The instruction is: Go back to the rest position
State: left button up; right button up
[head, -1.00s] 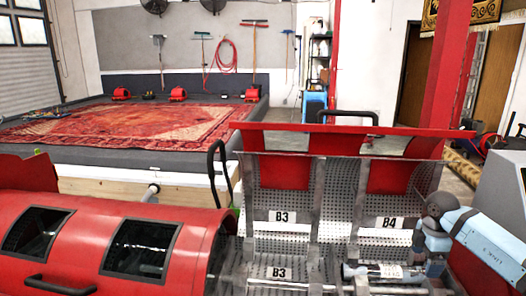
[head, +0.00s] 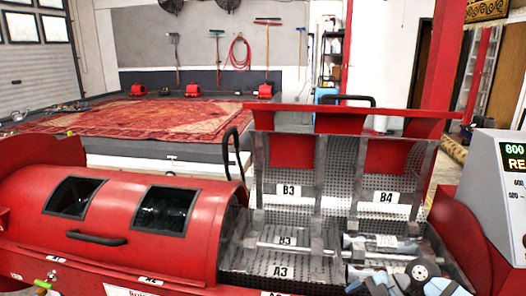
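My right arm shows at the bottom right of the head view, with a light-blue link and a grey round joint. My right gripper (head: 385,284) is low at the bottom edge, over the front right of the open perforated metal drum (head: 262,262). Its fingers are not clear, so I cannot tell whether it is open or shut. A grey and pale cylindrical object (head: 383,245) lies in the drum's right section, behind my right arm.
The red machine housing (head: 130,215) with two dark windows fills the left front. The raised lid panels (head: 290,190) stand behind the drum. A grey control panel (head: 490,190) stands at the right. A red patterned rug (head: 150,120) lies on the platform behind.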

jog(key=s+a+m+t+y+b, duration=0.3)
jog(key=s+a+m+t+y, duration=0.3)
jog(key=s+a+t, duration=0.45)
jog(key=s+f+m+h+b, duration=0.4)
jog(key=s+f+m+h, duration=0.7)
jog(key=s+f+m, duration=0.2)
pick_arm(q)
notch_tip(320, 180, up, 16)
jog(key=s+a+p, duration=0.1)
jog(key=p, duration=2.8)
jog(key=shift+s+a+f, duration=0.15)
jog(key=shift+s+a, duration=0.15)
pick_arm(e)
notch_tip(320, 180, up, 17)
jog(key=s+d+h, duration=0.1)
jog(key=d, duration=0.2)
jog(key=shift+r+n+g+h, duration=0.15)
jog(key=shift+n+g+h, duration=0.15)
jog(key=shift+g, duration=0.15)
